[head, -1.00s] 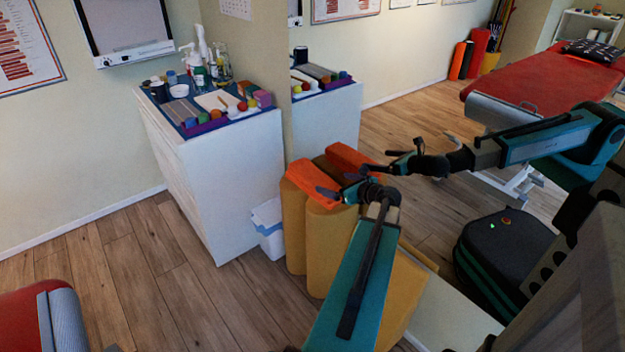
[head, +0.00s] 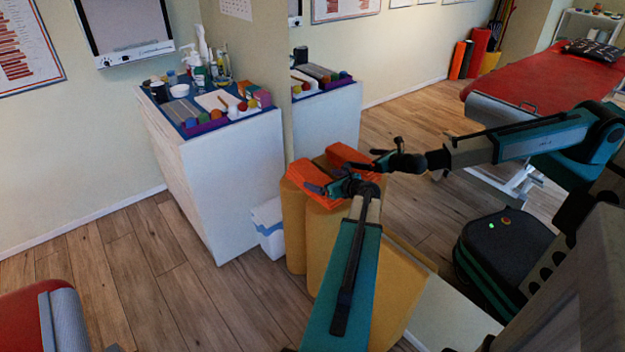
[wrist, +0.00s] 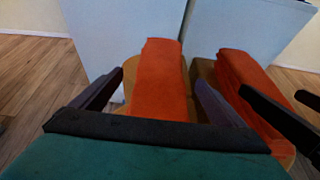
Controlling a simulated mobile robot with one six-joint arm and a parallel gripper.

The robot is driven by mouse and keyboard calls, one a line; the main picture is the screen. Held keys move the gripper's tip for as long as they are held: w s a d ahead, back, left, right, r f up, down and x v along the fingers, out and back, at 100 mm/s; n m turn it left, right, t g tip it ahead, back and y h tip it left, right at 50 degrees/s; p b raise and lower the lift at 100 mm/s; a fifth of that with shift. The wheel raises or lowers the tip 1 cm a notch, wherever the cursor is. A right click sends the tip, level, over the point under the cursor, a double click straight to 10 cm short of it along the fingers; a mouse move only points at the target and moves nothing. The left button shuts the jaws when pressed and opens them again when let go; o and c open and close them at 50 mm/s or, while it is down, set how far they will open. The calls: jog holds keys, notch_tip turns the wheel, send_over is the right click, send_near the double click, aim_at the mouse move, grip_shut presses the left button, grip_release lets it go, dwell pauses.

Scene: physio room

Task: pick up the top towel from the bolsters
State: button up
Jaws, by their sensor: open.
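An orange folded towel (head: 303,179) lies on top of upright mustard-yellow bolsters (head: 294,235) beside the white cabinet. Part of the towel is hidden by my gripper in the head view. My gripper (head: 326,188) is open over the towel. In the wrist view, the towel (wrist: 160,85) lies between the two spread fingers of my gripper (wrist: 160,78), with a gap on both sides. How far the fingertips are above the towel I cannot tell.
A wall mirror (head: 420,235) right of the bolsters reflects the towel, bolsters and my arm. A white cabinet (head: 220,190) with a crowded top stands behind on the left. A white-and-blue bin (head: 268,228) stands beside the bolsters.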

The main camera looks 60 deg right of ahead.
aim_at(316, 176)
jog(key=shift+p+x, duration=0.3)
jog(key=shift+x, duration=2.3)
jog(key=shift+c, duration=0.5)
jog(key=c, duration=1.1)
jog(key=shift+r, duration=0.1)
